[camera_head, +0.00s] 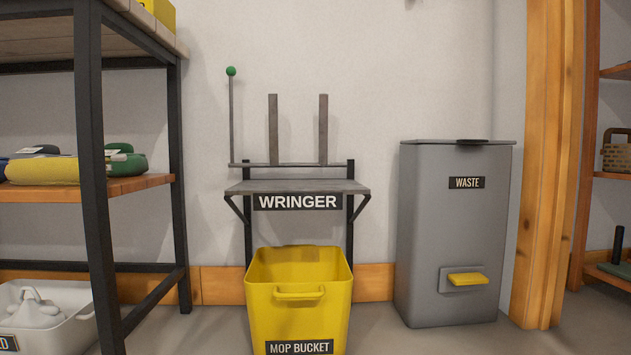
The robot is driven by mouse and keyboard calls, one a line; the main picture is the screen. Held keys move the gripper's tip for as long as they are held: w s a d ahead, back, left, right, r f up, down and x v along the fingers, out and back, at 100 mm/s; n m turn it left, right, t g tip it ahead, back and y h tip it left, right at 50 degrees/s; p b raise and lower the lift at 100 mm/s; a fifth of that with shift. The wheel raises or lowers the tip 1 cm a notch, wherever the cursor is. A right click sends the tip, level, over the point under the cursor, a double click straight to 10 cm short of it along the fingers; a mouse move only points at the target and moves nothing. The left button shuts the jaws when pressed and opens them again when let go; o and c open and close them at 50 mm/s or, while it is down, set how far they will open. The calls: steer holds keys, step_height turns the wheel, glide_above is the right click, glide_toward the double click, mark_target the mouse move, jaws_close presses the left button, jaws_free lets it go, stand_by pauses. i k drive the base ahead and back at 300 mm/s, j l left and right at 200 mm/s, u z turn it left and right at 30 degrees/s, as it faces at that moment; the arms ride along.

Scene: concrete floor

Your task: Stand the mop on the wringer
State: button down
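The wringer (330,187) is a grey shelf on a dark frame against the wall, with a black "WRINGER" label on its front edge. Two grey upright posts rise from its back, apart from each other. A thin rod with a green knob (231,71) stands at its left. The top between the posts and the front edge looks bare. I see no mop in this view. My gripper is not in view.
A yellow mop bucket (299,311) stands on the floor in front of the wringer. A grey waste bin (452,230) is to the right. A dark-framed shelf rack (97,180) stands at the left, with a white tub (70,333) low down. Wooden shelving (548,170) is far right.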

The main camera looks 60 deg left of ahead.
mark_target(298, 184)
steer(key=j+z, duration=0.1)
steer(key=j, duration=1.4)
steer(key=k, duration=0.05)
